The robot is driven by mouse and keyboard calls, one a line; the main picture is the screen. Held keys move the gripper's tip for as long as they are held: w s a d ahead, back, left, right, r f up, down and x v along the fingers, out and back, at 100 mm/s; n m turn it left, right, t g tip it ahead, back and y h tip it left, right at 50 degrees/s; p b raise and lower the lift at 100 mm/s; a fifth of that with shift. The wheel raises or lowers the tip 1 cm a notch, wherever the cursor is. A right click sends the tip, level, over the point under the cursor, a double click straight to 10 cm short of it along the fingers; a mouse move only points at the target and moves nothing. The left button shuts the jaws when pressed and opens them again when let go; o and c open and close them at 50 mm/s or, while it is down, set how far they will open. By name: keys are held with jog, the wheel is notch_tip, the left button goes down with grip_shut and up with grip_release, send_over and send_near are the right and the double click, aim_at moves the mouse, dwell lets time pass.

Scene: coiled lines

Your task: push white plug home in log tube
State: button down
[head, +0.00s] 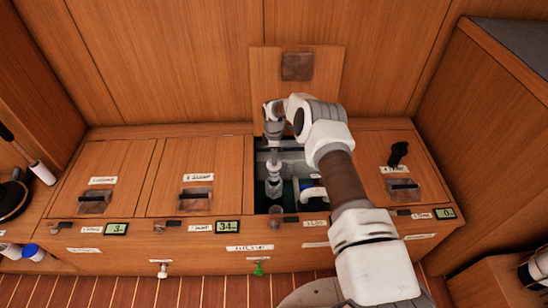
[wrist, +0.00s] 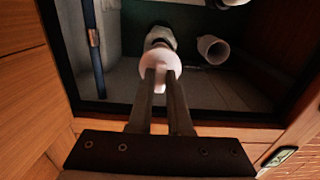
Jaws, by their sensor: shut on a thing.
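The white plug (wrist: 160,58) shows in the wrist view as a round flange with a narrow grip tab. My gripper (wrist: 161,78) is shut on that tab. Directly beyond the plug, in line with it, is a pale fitting (wrist: 158,37) that looks like the log tube; the flange hides part of it. I cannot tell whether a gap is left between them. In the head view my gripper (head: 273,158) points down into the open compartment, above a pale upright fitting (head: 274,188). The plug is too small to make out clearly there.
A loose-looking white open-ended piece (wrist: 212,48) lies right of the fitting. A dark blue pole-like strip (wrist: 93,48) runs along the left wall. The raised hatch lid (head: 297,85) stands behind the opening. Closed hatches (head: 195,175) flank it.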

jog(key=shift+r, duration=0.5)
dwell(1.4)
jog(key=shift+r, duration=0.3)
dwell(0.8)
jog(key=shift+c, duration=1.8)
grip_release()
jog(key=shift+r+p, duration=1.4)
jog(key=shift+r, duration=2.1)
jog(key=shift+r, duration=0.1)
